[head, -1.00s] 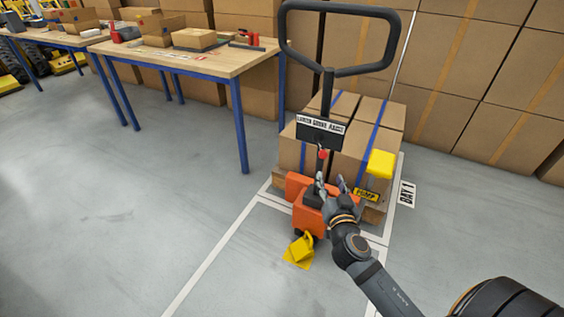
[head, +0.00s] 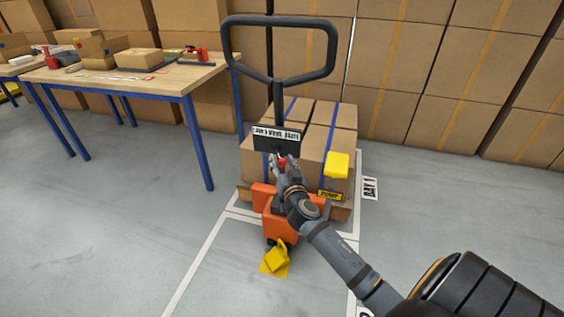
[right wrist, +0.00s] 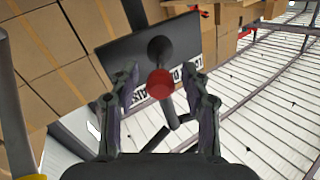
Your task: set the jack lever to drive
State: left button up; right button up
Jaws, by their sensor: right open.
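The pallet jack has a black looped handle (head: 280,77), a dark label plate (head: 278,139) and an orange body (head: 281,225). Its lever ends in a red knob (head: 283,162) just below the plate. In the right wrist view the red knob (right wrist: 160,83) shows large, in front of the plate (right wrist: 150,50). My right gripper (head: 281,166) is at the knob, partly covering it. In the right wrist view its open fingers (right wrist: 163,78) stand on either side of the knob, with gaps visible. The lever's stem is mostly hidden. My left gripper is out of view.
Strapped cartons (head: 313,125) stand on a pallet behind the jack. A yellow pad (head: 337,164) is above a "PUMP" label, right of my gripper. A yellow piece (head: 275,260) lies low in front. A workbench (head: 130,80) stands left; the floor between is clear.

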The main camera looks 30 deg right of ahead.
grip_shut()
dwell(0.3)
jog(key=shift+w+a+f+m+h+b, duration=0.2)
jog(key=shift+a+m+h+b, duration=0.25)
jog(key=shift+b, duration=0.45)
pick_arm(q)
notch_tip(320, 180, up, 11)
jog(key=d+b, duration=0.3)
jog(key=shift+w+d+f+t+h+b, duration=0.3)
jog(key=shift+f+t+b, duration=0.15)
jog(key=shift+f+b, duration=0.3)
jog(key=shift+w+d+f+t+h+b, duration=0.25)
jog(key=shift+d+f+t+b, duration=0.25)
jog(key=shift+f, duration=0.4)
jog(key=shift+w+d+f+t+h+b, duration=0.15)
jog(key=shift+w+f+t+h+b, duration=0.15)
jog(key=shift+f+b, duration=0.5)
pick_arm(e)
jog(key=shift+w+a+r+m+g+h, duration=0.1)
jog(key=shift+w+a+m+g+h, duration=0.5)
jog(key=shift+h, duration=0.25)
jog(key=shift+w+a+r+m+g+h, duration=0.1)
jog(key=shift+w+a+m+g+h, duration=0.4)
jog(key=shift+a+h, duration=0.3)
jog(key=shift+r, duration=0.1)
